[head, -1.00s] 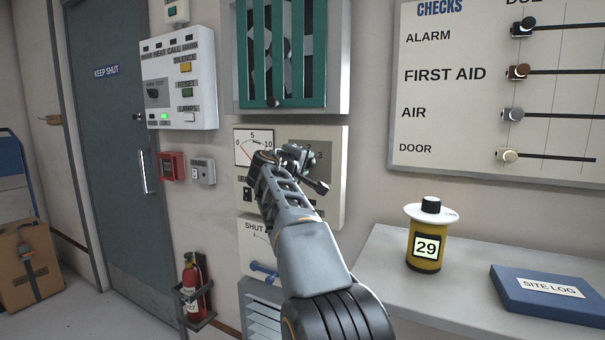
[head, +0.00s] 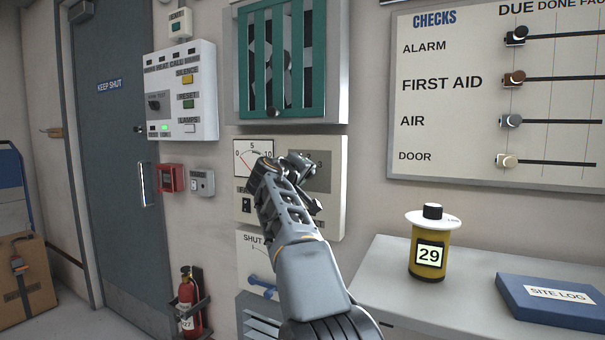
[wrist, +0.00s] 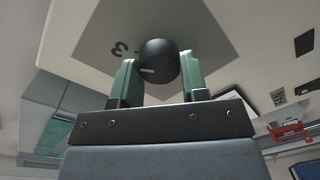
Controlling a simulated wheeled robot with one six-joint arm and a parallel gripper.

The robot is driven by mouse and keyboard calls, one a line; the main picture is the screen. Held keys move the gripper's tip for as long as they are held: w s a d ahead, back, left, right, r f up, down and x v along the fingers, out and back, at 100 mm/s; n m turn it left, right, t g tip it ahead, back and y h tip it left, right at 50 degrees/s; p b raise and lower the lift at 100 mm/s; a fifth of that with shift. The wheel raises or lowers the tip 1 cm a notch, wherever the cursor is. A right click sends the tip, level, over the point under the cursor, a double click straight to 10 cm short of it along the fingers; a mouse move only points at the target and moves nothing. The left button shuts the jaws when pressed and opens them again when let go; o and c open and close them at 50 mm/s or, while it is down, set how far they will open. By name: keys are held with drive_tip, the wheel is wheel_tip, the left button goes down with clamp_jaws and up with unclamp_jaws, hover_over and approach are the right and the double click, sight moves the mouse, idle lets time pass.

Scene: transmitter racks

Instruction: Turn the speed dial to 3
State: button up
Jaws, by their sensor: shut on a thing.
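The speed dial (wrist: 157,60) is a round black knob with a short white pointer mark, seen close up in the wrist view. It sits on a grey plate (wrist: 205,38) that bears a dark numeral 3 to the left of the knob. The pointer mark lies on the knob's lower left and does not line up squarely with the 3. My gripper (wrist: 160,78) is shut on the dial, with one green finger pad on each side. In the head view my gripper (head: 303,168) is at the panel (head: 334,222) and hides the dial.
A gauge (head: 253,158) and a black switch (head: 246,205) are on the panel left of my arm. A green-slatted vent (head: 327,60) is above. A counter (head: 385,262) at right holds a yellow canister (head: 427,258) and a blue site log (head: 550,300).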

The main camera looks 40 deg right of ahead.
drive_tip(key=o, duration=0.9)
drive_tip(key=b+v, duration=0.1)
drive_tip(key=v, duration=1.2)
drive_tip(key=shift+s+a+b, duration=0.2)
drive_tip(key=shift+a+b, duration=0.1)
drive_tip(key=shift+a, duration=0.05)
drive_tip(key=shift+p, duration=0.5)
